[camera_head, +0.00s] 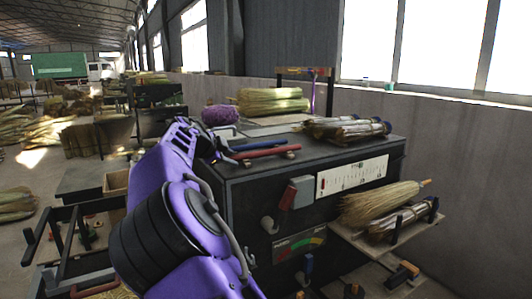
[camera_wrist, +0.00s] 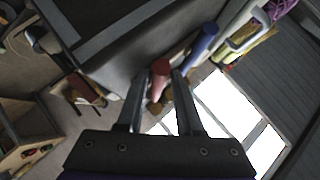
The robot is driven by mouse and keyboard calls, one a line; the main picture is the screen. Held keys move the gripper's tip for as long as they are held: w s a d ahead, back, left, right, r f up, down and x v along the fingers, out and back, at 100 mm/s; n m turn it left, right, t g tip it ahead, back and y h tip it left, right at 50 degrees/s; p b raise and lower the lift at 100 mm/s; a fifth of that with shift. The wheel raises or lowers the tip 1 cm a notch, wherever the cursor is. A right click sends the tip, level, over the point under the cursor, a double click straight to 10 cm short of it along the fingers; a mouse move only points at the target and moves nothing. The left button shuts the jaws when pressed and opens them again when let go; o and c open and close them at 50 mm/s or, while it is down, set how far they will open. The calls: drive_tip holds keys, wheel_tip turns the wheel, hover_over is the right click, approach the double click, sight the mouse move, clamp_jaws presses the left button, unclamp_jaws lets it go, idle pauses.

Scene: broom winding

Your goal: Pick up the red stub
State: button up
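The red stub (camera_head: 268,151) is a short rod lying near the front left edge of the black cabinet's top, on small supports. In the wrist view the red stub (camera_wrist: 160,70) shows nearly end-on, in the gap between my fingertips. My gripper (camera_head: 222,150) is at the stub's left end in the head view. In the wrist view my gripper (camera_wrist: 159,78) has its two fingers apart, with a small gap visible beside the stub; I cannot tell whether either finger touches it. A blue stub (camera_head: 260,143) lies parallel just behind the red one, also in the wrist view (camera_wrist: 203,42).
The black cabinet (camera_head: 240,200) has a red-and-grey switch box (camera_head: 295,192) on its front. Tied bundles (camera_head: 347,129) lie on the top to the right, and a purple twine ball (camera_head: 220,115) sits behind. A side shelf (camera_head: 370,242) holds a broom head.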

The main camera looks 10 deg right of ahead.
drive_tip(key=shift+c, duration=0.2)
clamp_jaws()
drive_tip(key=shift+r, duration=0.15)
wheel_tip(320, 180, up, 10)
drive_tip(key=p, duration=0.1)
idle(0.4)
